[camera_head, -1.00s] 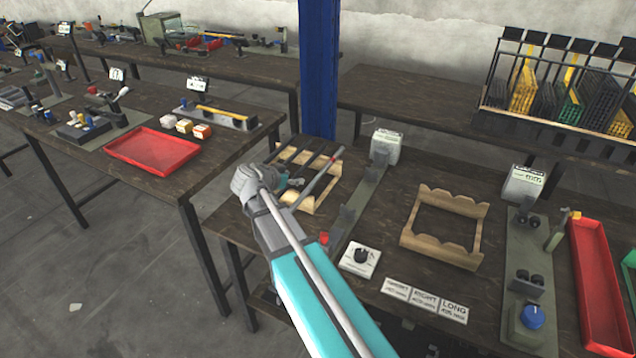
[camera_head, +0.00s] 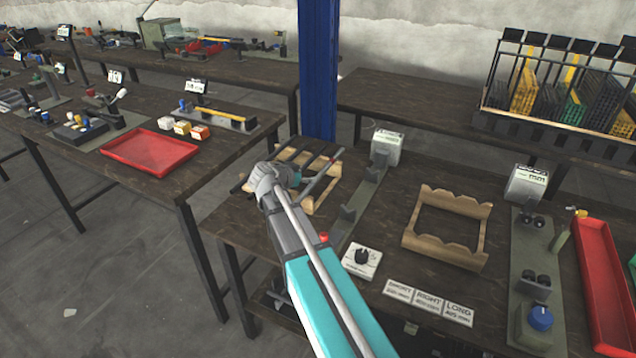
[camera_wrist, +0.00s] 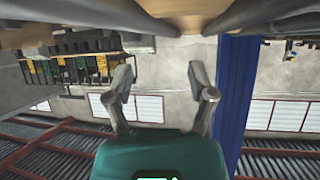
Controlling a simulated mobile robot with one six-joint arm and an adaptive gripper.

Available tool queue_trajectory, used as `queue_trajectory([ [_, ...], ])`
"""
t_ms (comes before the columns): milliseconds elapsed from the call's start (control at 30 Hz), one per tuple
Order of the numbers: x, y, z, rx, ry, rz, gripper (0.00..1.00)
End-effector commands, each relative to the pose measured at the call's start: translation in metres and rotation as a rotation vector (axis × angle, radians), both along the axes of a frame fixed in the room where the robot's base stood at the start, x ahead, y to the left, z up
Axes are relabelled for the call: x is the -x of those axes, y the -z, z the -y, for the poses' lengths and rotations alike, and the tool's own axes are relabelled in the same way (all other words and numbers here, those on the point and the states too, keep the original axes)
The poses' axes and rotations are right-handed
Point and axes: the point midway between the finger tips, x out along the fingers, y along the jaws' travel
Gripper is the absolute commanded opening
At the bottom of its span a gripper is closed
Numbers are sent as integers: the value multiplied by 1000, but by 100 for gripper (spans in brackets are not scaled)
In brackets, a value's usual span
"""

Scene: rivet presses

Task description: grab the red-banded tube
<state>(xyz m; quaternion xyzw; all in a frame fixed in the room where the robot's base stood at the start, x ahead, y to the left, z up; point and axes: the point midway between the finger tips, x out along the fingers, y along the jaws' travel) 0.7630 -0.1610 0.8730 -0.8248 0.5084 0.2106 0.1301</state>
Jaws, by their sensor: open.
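A wooden rack (camera_head: 322,203) on the near bench holds several slim dark tubes lying across it. A greyish tube (camera_head: 321,176) with a faint reddish tint lies along its right side; I cannot make out a clear red band. My gripper (camera_head: 296,172) is over the left part of the rack, left of that tube, and its fingers are mostly hidden behind my wrist. In the wrist view my gripper (camera_wrist: 164,95) has its two fingers spread wide, with nothing between them. Large blurred rack and tube shapes fill the top edge of that view, close to the camera.
An empty wooden cradle (camera_head: 409,232) stands to the right, past a grey-green fixture strip (camera_head: 350,212). A blue column (camera_head: 319,70) rises behind the rack. A red tray (camera_head: 603,290) is at far right.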

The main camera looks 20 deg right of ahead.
Motion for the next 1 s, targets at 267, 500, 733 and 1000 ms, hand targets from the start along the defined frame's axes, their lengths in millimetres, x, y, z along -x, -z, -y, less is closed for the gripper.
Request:
queue_trajectory([
  [267, -7, 9, 14, 0, 0, -1, 71],
  [500, -7, 8, 13, 0, -1, 0, 71],
  [733, -10, 13, 18, 0, 0, -1, 71],
  [1000, -20, 30, 36, 0, 1, 0, 71],
])
